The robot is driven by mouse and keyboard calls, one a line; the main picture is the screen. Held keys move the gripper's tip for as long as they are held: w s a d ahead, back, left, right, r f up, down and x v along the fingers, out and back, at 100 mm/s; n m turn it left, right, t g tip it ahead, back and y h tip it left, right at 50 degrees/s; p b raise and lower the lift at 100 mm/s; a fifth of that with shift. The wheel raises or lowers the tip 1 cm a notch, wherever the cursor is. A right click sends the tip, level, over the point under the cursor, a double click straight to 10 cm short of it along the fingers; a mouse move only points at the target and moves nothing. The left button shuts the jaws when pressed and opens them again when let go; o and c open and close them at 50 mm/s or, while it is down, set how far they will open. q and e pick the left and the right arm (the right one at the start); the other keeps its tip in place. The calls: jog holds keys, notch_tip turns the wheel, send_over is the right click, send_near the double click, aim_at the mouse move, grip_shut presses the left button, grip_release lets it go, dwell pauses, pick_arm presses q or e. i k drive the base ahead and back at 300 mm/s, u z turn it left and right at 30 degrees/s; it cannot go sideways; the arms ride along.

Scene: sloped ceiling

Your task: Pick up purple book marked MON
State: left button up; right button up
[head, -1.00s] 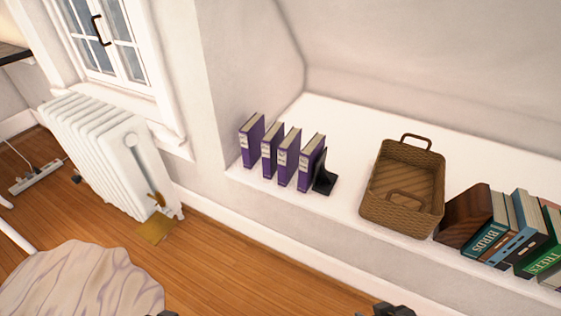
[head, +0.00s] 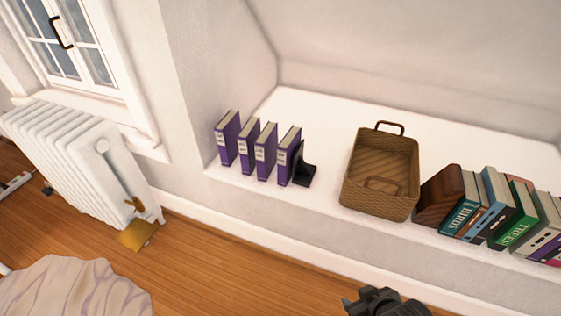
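Several purple books stand upright in a spaced row on the white ledge: the leftmost (head: 227,143), two in the middle (head: 249,146) (head: 265,156), and the rightmost (head: 287,160). Each has a pale label on its spine, too small to read, so I cannot tell which is marked MON. A black bookend (head: 305,173) stands against the right side of the rightmost book. My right gripper (head: 362,301) shows in part at the bottom edge, below and right of the books and apart from them. Its opening cannot be made out. My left gripper is out of view.
A wicker basket (head: 353,185) stands on the ledge (head: 325,188) right of the bookend. A wooden bookend (head: 440,197) and several other books (head: 519,222) are farther right. A white radiator (head: 75,160) stands left. A pale round-edged surface (head: 75,290) is at lower left.

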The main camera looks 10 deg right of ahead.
aim_at(265, 144)
jog(key=k, duration=0.55)
jog(key=z, duration=1)
jog(key=i, duration=0.9)
jog(key=z, duration=0.05)
